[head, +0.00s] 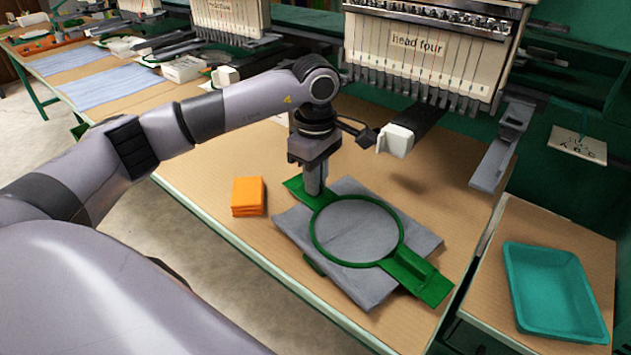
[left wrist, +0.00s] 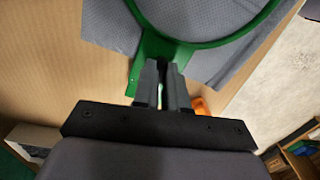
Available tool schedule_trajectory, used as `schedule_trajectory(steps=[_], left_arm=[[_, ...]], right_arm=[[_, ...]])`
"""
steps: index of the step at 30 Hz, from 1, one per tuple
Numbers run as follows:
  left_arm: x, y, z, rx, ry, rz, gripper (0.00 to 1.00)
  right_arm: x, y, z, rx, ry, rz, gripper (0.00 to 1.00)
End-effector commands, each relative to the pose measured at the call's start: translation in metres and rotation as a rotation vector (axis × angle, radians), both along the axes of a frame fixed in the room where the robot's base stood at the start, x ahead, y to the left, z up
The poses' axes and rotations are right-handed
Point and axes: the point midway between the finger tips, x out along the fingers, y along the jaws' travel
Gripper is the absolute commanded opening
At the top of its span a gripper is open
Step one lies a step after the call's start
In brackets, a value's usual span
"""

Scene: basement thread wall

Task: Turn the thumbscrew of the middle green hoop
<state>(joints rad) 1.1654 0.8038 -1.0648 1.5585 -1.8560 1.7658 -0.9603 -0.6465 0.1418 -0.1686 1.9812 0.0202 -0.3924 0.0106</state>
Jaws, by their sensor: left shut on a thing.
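The green hoop (head: 403,237) lies on a folded grey cloth (head: 430,238) on the tan table, with grey cloth stretched inside its ring. Flat green arms stick out at its upper left and lower right. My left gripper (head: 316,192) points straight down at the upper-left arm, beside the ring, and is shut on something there. In the left wrist view the fingers (left wrist: 168,88) close at the point where the green hoop (left wrist: 150,47) meets its arm. The thumbscrew is hidden by the fingers. My right gripper is out of view.
Orange folded cloths (head: 248,196) lie left of the hoop. A teal tray (head: 556,290) stands at the right. The machine head marked "head four" (head: 418,52) and a white-ended arm (head: 395,140) overhang the table behind. Bare table lies right of the cloth.

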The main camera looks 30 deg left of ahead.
Motion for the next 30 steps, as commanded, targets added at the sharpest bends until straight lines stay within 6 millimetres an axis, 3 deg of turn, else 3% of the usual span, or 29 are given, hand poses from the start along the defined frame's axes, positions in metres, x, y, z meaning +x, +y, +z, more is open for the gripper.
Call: schedule_trajectory(steps=[12,29,30], left_arm=[[0.0002,0.0001,0.0005,-0.001,-0.002,-0.196,0.00],[0.0002,0.0002,0.0009,-0.001,-0.001,-0.223,0.00],[0.0002,0.0001,0.0009,-0.001,-0.001,-0.223,0.22]], right_arm=[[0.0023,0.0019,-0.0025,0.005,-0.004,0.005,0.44],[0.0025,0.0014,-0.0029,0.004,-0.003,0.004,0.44],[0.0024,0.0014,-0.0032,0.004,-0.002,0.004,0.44]])
